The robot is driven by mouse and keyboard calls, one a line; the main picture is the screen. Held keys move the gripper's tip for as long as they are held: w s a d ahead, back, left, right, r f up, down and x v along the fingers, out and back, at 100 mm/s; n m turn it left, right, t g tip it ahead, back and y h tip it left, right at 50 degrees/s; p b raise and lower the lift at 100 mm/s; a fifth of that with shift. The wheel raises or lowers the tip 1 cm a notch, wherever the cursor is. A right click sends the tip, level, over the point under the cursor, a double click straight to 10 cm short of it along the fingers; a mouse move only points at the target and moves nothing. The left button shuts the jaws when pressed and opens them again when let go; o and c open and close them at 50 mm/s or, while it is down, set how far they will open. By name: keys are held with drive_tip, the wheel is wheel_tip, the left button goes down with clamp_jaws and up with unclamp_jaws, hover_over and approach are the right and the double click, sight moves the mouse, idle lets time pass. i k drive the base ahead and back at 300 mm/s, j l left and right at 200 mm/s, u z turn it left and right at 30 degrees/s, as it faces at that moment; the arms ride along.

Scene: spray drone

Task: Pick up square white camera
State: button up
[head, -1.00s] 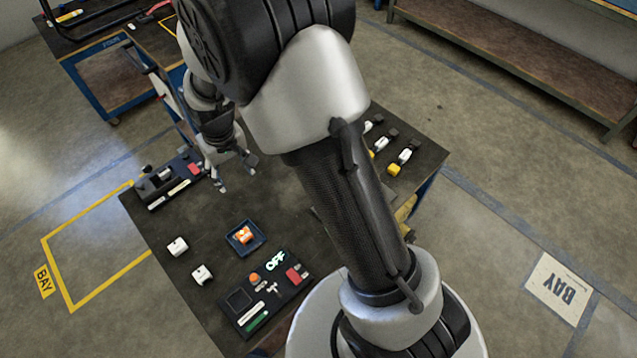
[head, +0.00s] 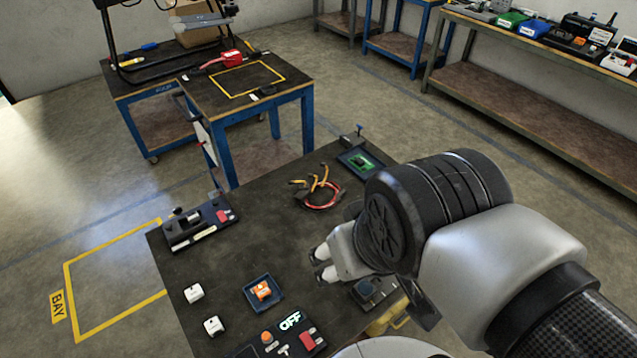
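Two small white block-shaped things stand on the dark table on the left: one white block (head: 193,293) farther back and one white block (head: 213,326) nearer to me. Either could be the square white camera; at this size I cannot tell which. My gripper (head: 319,264) is over the middle of the table, to the right of both and well apart from them. Its pale fingertips show apart with nothing seen between them. My arm hides the right part of the table.
A blue tray (head: 250,298) with an orange thing stands right of the white blocks. A black holder (head: 198,225) stands at the table's back left. Cables (head: 320,195) and a green board (head: 362,162) lie at the back. A panel reading OFF (head: 290,322) is in front.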

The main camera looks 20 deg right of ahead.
sight(214, 326)
drive_tip(key=u, duration=1.2)
drive_tip(key=j+z, duration=0.4)
drive_tip(key=j, duration=0.4)
drive_tip(key=j+z, duration=0.4)
drive_tip(key=j, duration=0.4)
drive_tip(key=i+j+z, duration=0.25)
